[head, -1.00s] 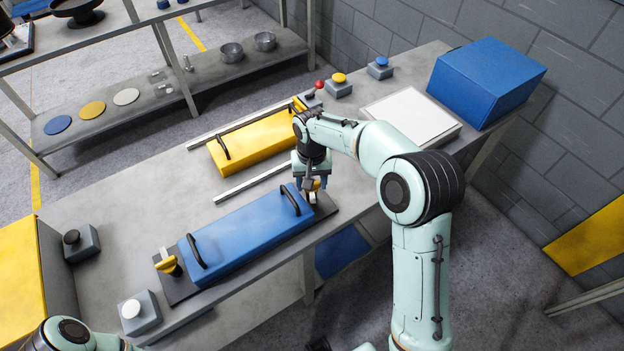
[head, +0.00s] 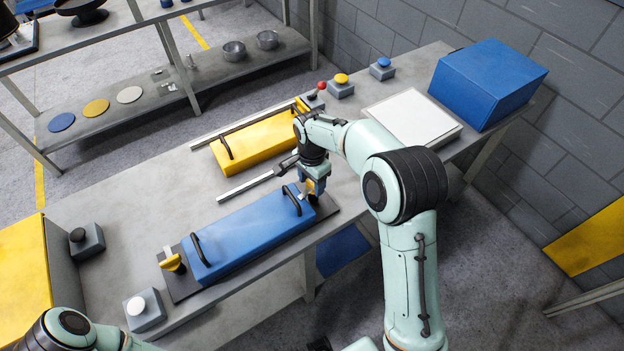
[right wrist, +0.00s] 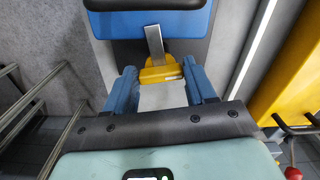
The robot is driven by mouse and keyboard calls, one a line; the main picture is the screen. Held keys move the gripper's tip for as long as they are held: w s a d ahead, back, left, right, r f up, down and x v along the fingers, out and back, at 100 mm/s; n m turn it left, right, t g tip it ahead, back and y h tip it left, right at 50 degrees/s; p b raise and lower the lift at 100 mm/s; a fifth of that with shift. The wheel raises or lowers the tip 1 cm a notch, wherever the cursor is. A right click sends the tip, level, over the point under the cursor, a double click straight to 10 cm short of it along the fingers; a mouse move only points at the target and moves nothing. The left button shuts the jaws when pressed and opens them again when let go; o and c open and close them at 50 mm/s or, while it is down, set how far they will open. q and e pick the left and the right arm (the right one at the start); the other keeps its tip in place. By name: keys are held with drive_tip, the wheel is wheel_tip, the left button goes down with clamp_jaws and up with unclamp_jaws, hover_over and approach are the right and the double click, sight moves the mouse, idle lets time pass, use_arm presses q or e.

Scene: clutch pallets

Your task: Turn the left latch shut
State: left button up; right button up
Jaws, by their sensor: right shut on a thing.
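The blue pallet (head: 245,238) lies on a dark base plate on the table, with a black handle near each end. The left latch (head: 172,263), a yellow knob on a dark post, stands at the plate's left end, with no gripper near it. My right gripper (head: 313,190) points down at the plate's right end, shut on the yellow right latch. In the right wrist view that latch (right wrist: 160,72) shows between the blue fingertips, with a grey metal bar running from it to the blue pallet. My left gripper is out of view; only part of my left arm shows at the bottom left.
A yellow pallet (head: 255,141) lies behind the blue one, near pale rails. Button boxes with a black (head: 85,241) and a white (head: 143,308) button flank the left end. A white panel (head: 412,117) and a blue box (head: 488,82) are at the right. The table's left middle is clear.

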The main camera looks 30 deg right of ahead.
sight(312, 184)
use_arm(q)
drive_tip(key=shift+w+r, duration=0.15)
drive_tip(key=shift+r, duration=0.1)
use_arm(e)
drive_tip(key=shift+m, duration=1)
drive_tip(key=o, duration=1)
drive_tip(key=shift+o, duration=0.2)
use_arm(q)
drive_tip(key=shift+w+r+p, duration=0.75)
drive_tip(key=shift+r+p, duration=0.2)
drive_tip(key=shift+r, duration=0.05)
use_arm(e)
wheel_tip(312, 184, up, 13)
drive_tip(key=shift+r, duration=0.2)
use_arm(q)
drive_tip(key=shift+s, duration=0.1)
